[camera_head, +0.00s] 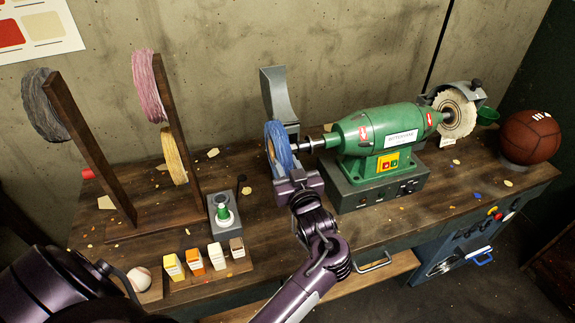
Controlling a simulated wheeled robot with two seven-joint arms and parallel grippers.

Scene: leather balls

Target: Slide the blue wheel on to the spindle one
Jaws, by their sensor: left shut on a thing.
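The blue wheel (281,148) stands on edge at the left end of the green grinder (384,130). My left gripper (291,181) is shut on the lower part of the wheel, from below and in front. The left spindle (311,145) sticks out of the grinder toward the wheel's right face. The wheel is at the spindle's tip; I cannot tell whether the tip is inside its centre hole. A grey guard (279,96) stands behind the wheel. My right gripper is not in view.
A white wheel (455,113) sits on the grinder's right side. Grey (42,104), pink (148,86) and yellow (174,157) wheels hang on wooden stands at left. Several small boxes (194,261), a baseball (139,279) and a brown ball (530,137) are on the bench.

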